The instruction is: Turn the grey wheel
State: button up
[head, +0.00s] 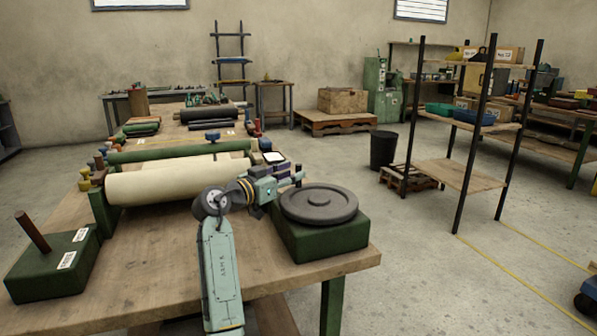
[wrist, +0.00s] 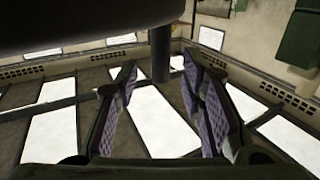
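The grey wheel (head: 319,205) is a flat dark grey disc with a raised middle, lying level on a green block (head: 325,240) at the table's right front corner. My gripper (head: 298,178) is at the wheel's far left rim, at about its height. In the wrist view the wheel's dark underside or edge (wrist: 75,22) fills the top left. A dark upright post (wrist: 160,55) joins it and shows in the gap between my fingertips (wrist: 160,80). The purple-padded fingers are apart. I cannot tell whether the post is between the tips or just beyond them.
A cream roll (head: 165,182) and a green roller (head: 175,150) lie behind my arm. A green block with a brown rod (head: 50,262) stands at the left. A shelf rack (head: 460,175) stands to the right, with open floor before it.

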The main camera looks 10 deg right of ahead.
jog(key=v, duration=0.8)
jog(key=shift+c, duration=0.5)
